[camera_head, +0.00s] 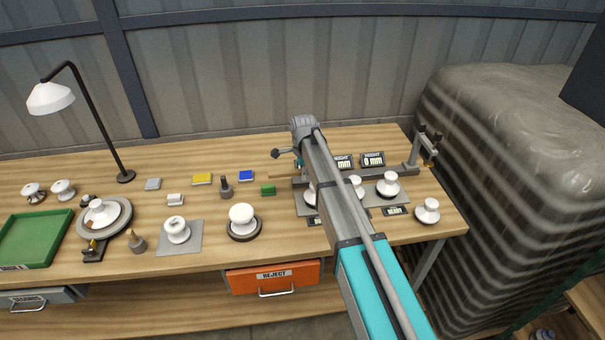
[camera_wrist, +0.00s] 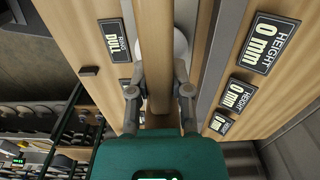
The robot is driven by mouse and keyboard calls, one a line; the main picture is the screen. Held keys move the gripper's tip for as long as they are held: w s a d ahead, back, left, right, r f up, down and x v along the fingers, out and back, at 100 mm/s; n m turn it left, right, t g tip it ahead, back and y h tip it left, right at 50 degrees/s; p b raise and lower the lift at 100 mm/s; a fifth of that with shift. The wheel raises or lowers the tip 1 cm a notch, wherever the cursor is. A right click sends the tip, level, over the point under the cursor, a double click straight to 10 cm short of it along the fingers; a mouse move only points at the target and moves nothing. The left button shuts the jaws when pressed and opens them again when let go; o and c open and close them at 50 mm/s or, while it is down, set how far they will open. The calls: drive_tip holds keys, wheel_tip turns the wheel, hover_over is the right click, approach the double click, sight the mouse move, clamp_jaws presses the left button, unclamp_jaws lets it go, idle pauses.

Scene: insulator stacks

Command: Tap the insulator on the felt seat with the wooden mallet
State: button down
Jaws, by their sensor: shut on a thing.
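My gripper (camera_wrist: 160,95) is shut on a wooden bar, which looks like the mallet's handle (camera_wrist: 154,40), in the wrist view. The mallet's head cannot be made out. In the head view my arm mostly hides the gripper, and a short brown wooden piece (camera_head: 280,181) shows left of it. A white insulator (camera_head: 242,213) sits upright on a dark round seat (camera_head: 244,236) at the front middle. Another white insulator (camera_head: 177,229) sits on a grey square pad (camera_head: 191,245) to its left. I cannot tell which support is felt. My gripper is apart from both, to their right.
More insulators (camera_head: 388,183) stand on the right, near height displays (camera_head: 373,159) and a metal rail (camera_head: 412,155). A white insulator (camera_wrist: 180,45) shows behind the bar. A lamp (camera_head: 125,176), green tray (camera_head: 33,239) and small blocks (camera_head: 202,178) stand left. The orange reject drawer (camera_head: 273,276) is below.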

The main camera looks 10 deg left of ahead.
drive_tip(key=shift+r+p, duration=1.4)
drive_tip(key=shift+r, duration=0.15)
